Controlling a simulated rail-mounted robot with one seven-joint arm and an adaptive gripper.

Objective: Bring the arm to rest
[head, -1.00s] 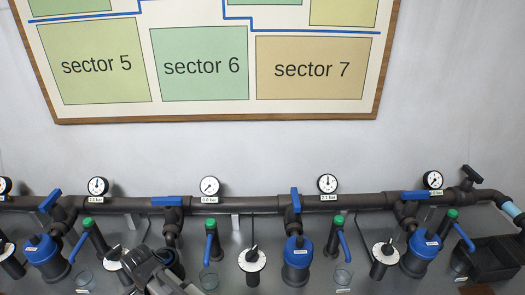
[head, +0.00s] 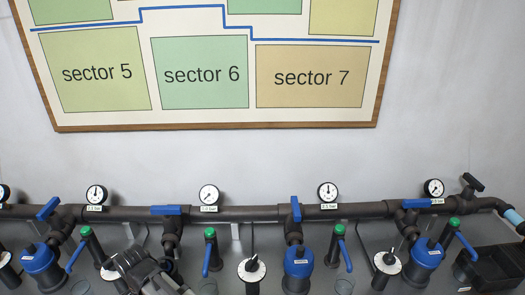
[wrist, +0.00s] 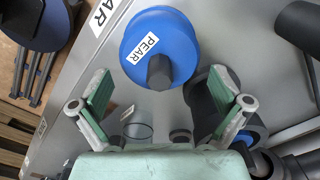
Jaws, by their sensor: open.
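My gripper (head: 128,262) is at the lower left of the head view, over the bench in front of the pipe. In the wrist view its two green-padded fingers (wrist: 160,92) stand wide apart with nothing between them. A blue round cap marked PEAR (wrist: 182,45), with a dark stub, lies beyond the fingertips and apart from them. A clear glass cup (wrist: 138,131) shows below the fingertips, near the gripper's palm.
A dark pipe (head: 255,213) with blue-handled valves and gauges (head: 209,195) runs along the wall. Blue-topped filters (head: 298,262), green-topped taps and white dials (head: 252,270) stand before it. A black bin (head: 490,268) is at right. A sector board (head: 215,126) hangs above.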

